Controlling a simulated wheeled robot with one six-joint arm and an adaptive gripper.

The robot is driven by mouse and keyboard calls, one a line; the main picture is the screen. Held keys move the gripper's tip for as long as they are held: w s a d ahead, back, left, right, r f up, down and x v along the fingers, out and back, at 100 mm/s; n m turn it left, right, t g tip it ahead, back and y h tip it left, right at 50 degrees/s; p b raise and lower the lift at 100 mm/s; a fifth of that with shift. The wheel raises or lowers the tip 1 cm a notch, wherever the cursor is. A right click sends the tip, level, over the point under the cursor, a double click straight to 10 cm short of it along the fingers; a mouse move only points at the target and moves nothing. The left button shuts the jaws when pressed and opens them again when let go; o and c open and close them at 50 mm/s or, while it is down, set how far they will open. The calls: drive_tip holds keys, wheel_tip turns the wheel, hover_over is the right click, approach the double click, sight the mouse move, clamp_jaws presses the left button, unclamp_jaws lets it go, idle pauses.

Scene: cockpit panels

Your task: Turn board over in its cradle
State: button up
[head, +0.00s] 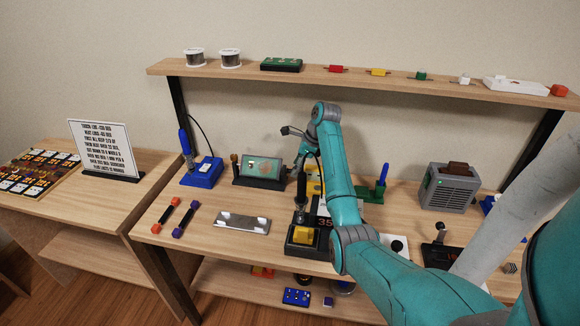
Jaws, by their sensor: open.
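The board (262,167) is a green panel with a pale part on its face. It sits tilted in a dark cradle (247,182) near the back of the workbench, its face toward me. A small brown-topped post stands at the cradle's left end. My gripper (291,134) is open, above and to the right of the board, and apart from it as far as I can tell. My teal arm reaches in from the right and hides what lies behind it. Nothing shows between the fingers.
A blue soldering iron stand (202,172) is left of the cradle. A black device with a yellow block (303,234) stands at right. A shelf (350,83) runs above. Bare wood separates cradle and plate.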

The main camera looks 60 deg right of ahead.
drive_tip(key=shift+w+a+f, duration=0.1)
drive_tip(key=shift+w+f, duration=0.15)
drive_tip(key=shift+f, duration=0.35)
drive_tip(key=c, duration=1.2)
drive_tip(key=shift+o, duration=0.2)
drive_tip(key=shift+s+a+f+t+h, duration=0.1)
drive_tip(key=shift+a+f+t+h, duration=0.1)
drive_tip(key=shift+t+h, duration=0.5)
drive_tip(key=shift+r+n+h, duration=0.1)
drive_tip(key=shift+n+h, duration=0.2)
drive_tip(key=shift+h, duration=0.3)
drive_tip(key=o, duration=1.2)
drive_tip(key=shift+c, duration=0.2)
drive_tip(key=shift+r, duration=0.1)
